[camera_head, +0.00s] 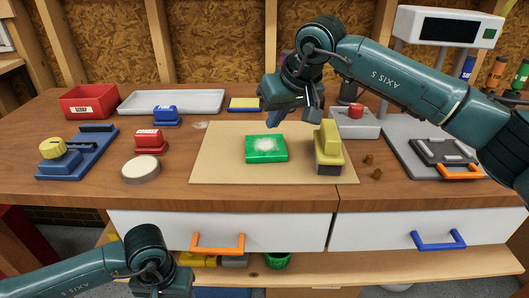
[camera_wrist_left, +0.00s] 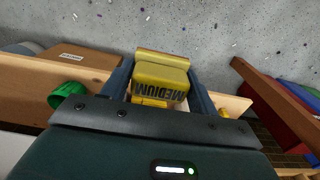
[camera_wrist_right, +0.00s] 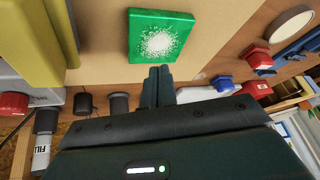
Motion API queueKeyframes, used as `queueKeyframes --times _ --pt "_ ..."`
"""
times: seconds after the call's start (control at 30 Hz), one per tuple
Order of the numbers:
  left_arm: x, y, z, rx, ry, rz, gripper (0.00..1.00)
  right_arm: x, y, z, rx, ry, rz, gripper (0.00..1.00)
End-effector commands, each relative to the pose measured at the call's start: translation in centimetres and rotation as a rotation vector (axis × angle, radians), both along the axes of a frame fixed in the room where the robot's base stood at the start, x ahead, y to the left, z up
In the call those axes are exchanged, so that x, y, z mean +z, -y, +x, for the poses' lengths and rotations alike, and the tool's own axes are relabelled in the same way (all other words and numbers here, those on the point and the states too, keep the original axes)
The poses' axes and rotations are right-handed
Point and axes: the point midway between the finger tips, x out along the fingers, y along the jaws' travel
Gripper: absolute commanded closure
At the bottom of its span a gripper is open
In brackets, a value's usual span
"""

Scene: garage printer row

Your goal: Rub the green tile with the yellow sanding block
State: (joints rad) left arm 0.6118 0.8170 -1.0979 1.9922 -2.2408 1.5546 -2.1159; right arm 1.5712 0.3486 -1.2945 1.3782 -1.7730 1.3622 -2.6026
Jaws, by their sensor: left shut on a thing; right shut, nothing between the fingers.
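The green tile (camera_head: 266,149) lies on the tan mat with a whitish patch on top; it also shows in the right wrist view (camera_wrist_right: 160,36). A yellow block with a dark base (camera_head: 328,152) stands on the mat, right of the tile; it is large at upper left in the right wrist view (camera_wrist_right: 38,40). My right gripper (camera_head: 276,118) is shut and empty above the tile's far side. My left gripper (camera_wrist_left: 160,85) is shut on a yellow block marked MEDIUM (camera_wrist_left: 160,80), low by the bench front. The head view cuts off its fingers.
A red block (camera_head: 149,141), a round pale disc (camera_head: 141,170) and a blue rack (camera_head: 75,160) stand left of the mat (camera_head: 215,160). A box with a red button (camera_head: 350,122) and small brown pieces (camera_head: 372,166) are right. Drawers and a lower shelf (camera_head: 400,268) lie below.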

Motion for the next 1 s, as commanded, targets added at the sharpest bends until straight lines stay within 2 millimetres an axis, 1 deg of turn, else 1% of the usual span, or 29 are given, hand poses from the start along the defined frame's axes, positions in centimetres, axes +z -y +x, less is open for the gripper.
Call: queueKeyframes --times 0.03,0.1,0.23,0.37,0.6,0.7,1.0 --pt "-0.3 0.0 0.0 0.0 0.0 0.0 0.59 0.5 0.7 0.4 0.005 0.028 -0.036 1.0" --pt "-0.5 0.0 -0.1 0.0 0.001 0.0 0.59 0.9 1.3 0.8 0.011 0.051 -0.072 1.0" --pt "-0.9 0.0 -0.1 -0.001 0.001 0.0 0.59 0.8 1.8 1.1 0.015 0.067 -0.098 1.0" --pt "-1.7 0.0 -0.1 -0.001 0.001 0.0 0.59 -0.2 1.8 1.1 0.016 0.066 -0.098 1.0" --pt "-3.9 0.0 -0.1 -0.001 0.001 0.0 0.59 -2.9 1.8 1.0 0.016 0.065 -0.096 1.0" --pt "-4.5 0.0 -0.1 -0.001 0.001 0.0 0.59 -3.6 1.7 1.0 0.016 0.065 -0.095 1.0" --pt "-4.5 0.0 -0.1 -0.001 0.001 0.0 0.59 -3.8 1.7 1.0 0.016 0.064 -0.094 1.0"
